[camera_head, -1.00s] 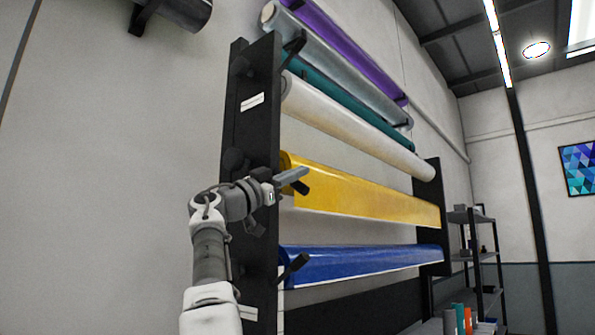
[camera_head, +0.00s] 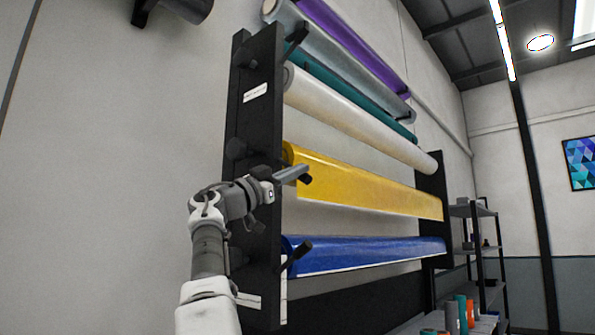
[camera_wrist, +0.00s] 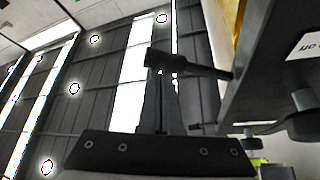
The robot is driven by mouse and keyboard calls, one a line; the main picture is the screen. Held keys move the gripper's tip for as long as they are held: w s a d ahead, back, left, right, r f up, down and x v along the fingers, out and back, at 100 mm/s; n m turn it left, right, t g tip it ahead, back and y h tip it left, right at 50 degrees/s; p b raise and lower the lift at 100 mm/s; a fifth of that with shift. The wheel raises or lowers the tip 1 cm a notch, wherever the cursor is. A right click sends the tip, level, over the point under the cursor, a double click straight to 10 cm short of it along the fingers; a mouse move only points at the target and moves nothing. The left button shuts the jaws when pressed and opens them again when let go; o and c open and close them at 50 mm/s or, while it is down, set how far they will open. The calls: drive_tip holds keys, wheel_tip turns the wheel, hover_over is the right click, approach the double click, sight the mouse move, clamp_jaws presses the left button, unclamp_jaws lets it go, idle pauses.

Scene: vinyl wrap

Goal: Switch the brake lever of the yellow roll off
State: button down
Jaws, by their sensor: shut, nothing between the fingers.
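The yellow roll (camera_head: 370,188) hangs in the black rack, between the white roll above and the blue roll below. Its black brake lever (camera_head: 306,179) sticks out near the roll's left end. My gripper (camera_head: 292,174) is shut and empty at this lever, partly covering it in the head view. In the wrist view the lever (camera_wrist: 205,70) reaches in from the right and its thick end lies across the tips of my gripper (camera_wrist: 160,85). I cannot tell whether they touch. A yellow strip, likely the roll (camera_wrist: 235,15), shows at the top.
The black rack upright (camera_head: 262,110) stands right beside my arm, with round knobs on it. The blue roll (camera_head: 365,254) has its own lever (camera_head: 298,255) below. The white roll (camera_head: 355,118) is above. A shelf unit (camera_head: 475,245) stands at the right. The wall at left is bare.

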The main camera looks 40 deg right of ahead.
idle(0.4)
drive_tip(key=b+v, duration=0.8)
drive_tip(key=v, duration=0.9)
drive_tip(key=shift+a+b, duration=0.15)
drive_tip(key=shift+b, duration=0.25)
drive_tip(key=shift+w, duration=0.1)
